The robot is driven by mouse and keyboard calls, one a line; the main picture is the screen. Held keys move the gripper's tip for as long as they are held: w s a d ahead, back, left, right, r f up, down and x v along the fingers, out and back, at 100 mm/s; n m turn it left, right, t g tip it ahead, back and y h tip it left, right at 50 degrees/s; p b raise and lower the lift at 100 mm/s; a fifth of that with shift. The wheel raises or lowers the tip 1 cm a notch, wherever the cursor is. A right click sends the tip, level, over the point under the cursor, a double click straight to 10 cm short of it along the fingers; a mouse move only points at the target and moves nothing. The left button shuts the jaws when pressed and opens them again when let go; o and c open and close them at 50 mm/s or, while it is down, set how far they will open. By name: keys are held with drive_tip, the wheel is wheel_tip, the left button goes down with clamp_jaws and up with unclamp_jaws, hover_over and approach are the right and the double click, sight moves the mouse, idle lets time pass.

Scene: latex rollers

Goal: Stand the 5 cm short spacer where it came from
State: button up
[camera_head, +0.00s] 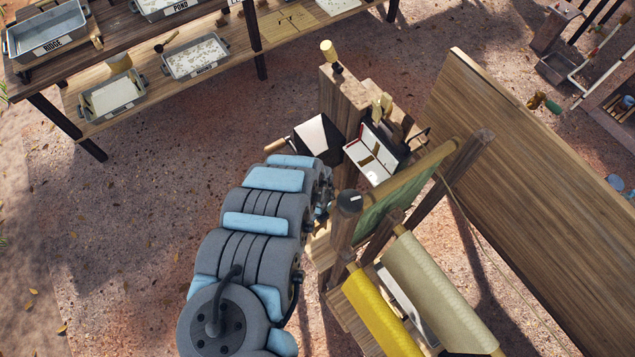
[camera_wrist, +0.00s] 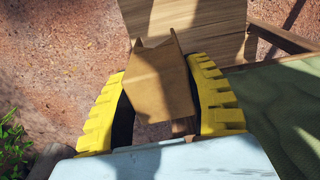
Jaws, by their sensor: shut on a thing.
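In the wrist view, my gripper (camera_wrist: 158,68) has its two yellow ridged fingers closed on the sides of a tan-brown block with a notched top, which looks like the short spacer (camera_wrist: 160,85). The spacer stands out between the fingers, slightly tilted in the picture. Its lower end is hidden by my gripper, and I cannot tell whether it touches anything. A wooden board (camera_wrist: 195,18) shows just beyond it. In the head view, my arm hides the spacer and most of my gripper beside the wooden frame. I cannot make out the place it came from.
Green cloth (camera_wrist: 275,100) lies close on the right in the wrist view. In the head view, the frame carries a yellow roll (camera_head: 380,315) and a beige roll (camera_head: 440,290). A white-and-red box (camera_head: 375,155) stands behind. A long wooden panel (camera_head: 530,170) blocks the right. Open ground lies left.

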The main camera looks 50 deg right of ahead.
drive_tip(key=shift+s+d+f, duration=0.1)
drive_tip(key=shift+s+f, duration=0.2)
drive_tip(key=shift+s, duration=0.05)
drive_tip(key=shift+m, duration=0.3)
drive_tip(key=shift+w+f+b, duration=0.1)
drive_tip(key=shift+f+b, duration=0.85)
drive_tip(key=shift+f, duration=3.85)
drive_tip(key=shift+f, duration=0.25)
drive_tip(key=o, duration=1.2)
drive_tip(key=shift+r, duration=0.1)
